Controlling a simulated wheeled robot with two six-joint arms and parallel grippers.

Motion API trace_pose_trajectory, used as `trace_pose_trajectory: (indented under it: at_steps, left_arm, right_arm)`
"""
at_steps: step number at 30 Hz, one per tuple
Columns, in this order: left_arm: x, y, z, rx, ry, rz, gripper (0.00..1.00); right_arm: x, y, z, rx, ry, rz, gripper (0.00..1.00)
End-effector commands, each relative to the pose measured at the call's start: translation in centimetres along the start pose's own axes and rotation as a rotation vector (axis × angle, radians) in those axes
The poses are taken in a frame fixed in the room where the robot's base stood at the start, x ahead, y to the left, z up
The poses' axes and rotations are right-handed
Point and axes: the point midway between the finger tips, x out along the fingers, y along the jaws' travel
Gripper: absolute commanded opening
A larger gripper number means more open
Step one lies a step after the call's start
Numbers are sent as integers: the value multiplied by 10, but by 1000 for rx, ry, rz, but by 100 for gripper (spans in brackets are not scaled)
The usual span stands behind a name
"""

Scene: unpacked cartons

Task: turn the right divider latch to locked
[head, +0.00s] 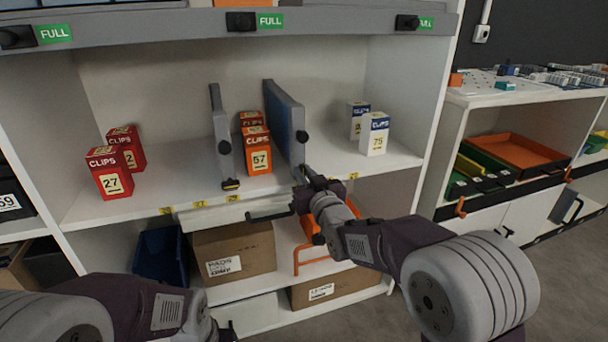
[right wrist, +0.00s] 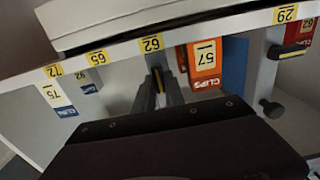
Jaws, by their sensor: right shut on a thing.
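The right divider (head: 287,118) is an upright grey and blue panel standing on the shelf between the orange clips boxes and the white-and-blue ones. Its latch sits low at the front edge and is mostly hidden by my right gripper (head: 311,179) in the head view. In the right wrist view, the dark latch (right wrist: 157,78) with a yellow mark shows between the narrow fingers of my right gripper (right wrist: 160,92), which is shut on it. I cannot read the latch's angle clearly. My left gripper (head: 226,331) shows only partly at the bottom edge of the head view, away from the shelf.
The left divider (head: 221,135) has its own black and yellow latch (head: 230,184). Orange clips box 57 (head: 257,151) stands between the dividers. Red boxes (head: 111,178) stand left, box 75 (head: 374,136) right. A cardboard carton (head: 233,249) and blue bin (head: 160,256) sit below.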

Motion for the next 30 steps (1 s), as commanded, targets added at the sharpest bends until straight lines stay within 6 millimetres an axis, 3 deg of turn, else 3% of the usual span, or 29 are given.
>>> trace_pose_trajectory:
  at_steps: [11, 30]
  left_arm:
    - [1, 0, 0, 0, 0, 0, 36]
    - [3, 0, 0, 0, 0, 0, 36]
  right_arm:
    - [0, 1, 0, 156, 0, 0, 0]
    - [0, 3, 2, 756, 0, 0, 0]
